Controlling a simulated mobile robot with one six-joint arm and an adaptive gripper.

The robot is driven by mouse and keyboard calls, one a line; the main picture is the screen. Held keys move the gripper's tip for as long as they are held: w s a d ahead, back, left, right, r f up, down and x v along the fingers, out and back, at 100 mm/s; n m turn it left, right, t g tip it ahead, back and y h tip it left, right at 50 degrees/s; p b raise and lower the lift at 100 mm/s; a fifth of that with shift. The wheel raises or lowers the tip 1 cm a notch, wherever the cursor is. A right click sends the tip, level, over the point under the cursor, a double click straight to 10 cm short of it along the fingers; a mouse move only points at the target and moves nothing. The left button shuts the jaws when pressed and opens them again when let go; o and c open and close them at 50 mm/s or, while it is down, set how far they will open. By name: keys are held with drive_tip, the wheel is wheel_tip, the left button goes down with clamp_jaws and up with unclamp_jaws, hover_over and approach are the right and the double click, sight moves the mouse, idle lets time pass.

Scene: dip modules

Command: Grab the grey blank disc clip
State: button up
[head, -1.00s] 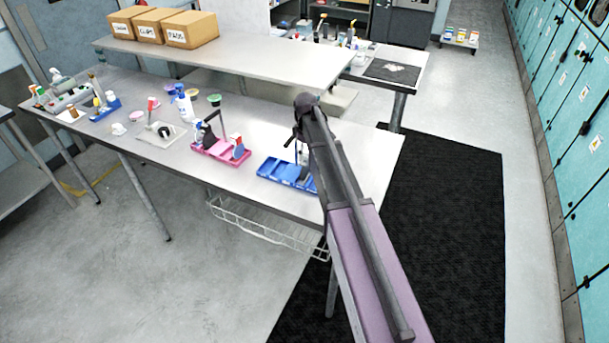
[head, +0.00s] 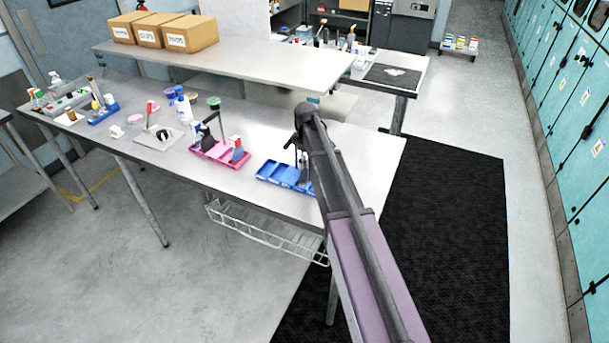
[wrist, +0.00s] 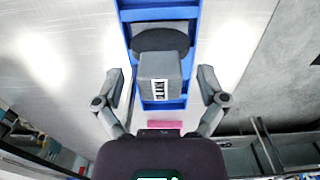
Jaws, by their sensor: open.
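The grey disc clip (wrist: 160,66), a grey block with a white label on a dark round disc, stands in the blue tray (wrist: 163,12) in the wrist view. The label's lettering is too small to read surely. My gripper (wrist: 160,78) is open, with one finger on each side of the grey block and a gap on both sides. In the head view my gripper (head: 300,158) is over the right part of the blue tray (head: 270,172), and the clip is mostly hidden behind it.
A pink tray (head: 222,158) with dark and white-red items stands left of the blue tray on the metal table (head: 200,125). A raised shelf (head: 270,65) with cardboard boxes (head: 190,32) runs behind. The table's right end is clear.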

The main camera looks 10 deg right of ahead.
clamp_jaws()
drive_tip(key=shift+r, duration=0.15)
idle(0.4)
wheel_tip(320, 180, up, 4)
drive_tip(key=p, duration=0.4)
drive_tip(key=shift+f, duration=0.2)
drive_tip(key=s+a+r+p, duration=0.1)
drive_tip(key=s+a, duration=0.2)
drive_tip(key=s, duration=1.2)
drive_tip(key=shift+s, duration=0.35)
